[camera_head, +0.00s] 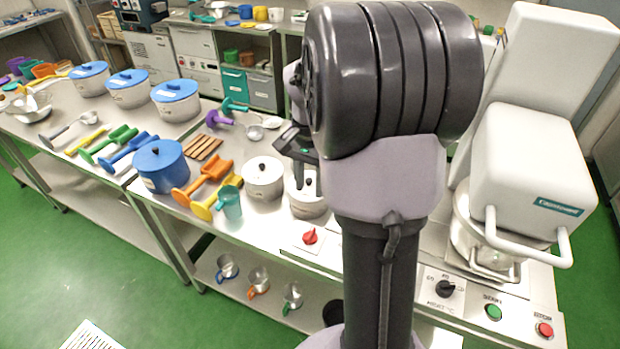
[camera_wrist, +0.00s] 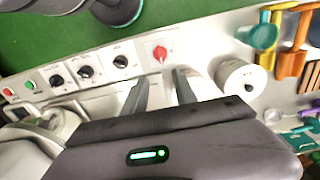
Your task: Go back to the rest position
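My gripper (camera_head: 297,143) hangs above the steel counter, just over a small lidded pot (camera_head: 308,196). In the wrist view its two fingers (camera_wrist: 162,78) stand apart with nothing between them. My arm hides much of the counter's middle in the head view. A second small white-lidded pot (camera_head: 262,180) with a dark knob stands to the left of the gripper. In the wrist view a white lid with a dark knob (camera_wrist: 246,84) lies right of the fingers, and the gripper body hides the lower part of the picture.
A white mixing machine (camera_head: 530,165) stands at the right, above a control panel with a black dial (camera_head: 445,288). A red knob (camera_head: 309,237) sits at the counter's front edge. A blue pot (camera_head: 161,165), an orange scoop (camera_head: 205,184) and a teal jug (camera_head: 230,202) crowd the left.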

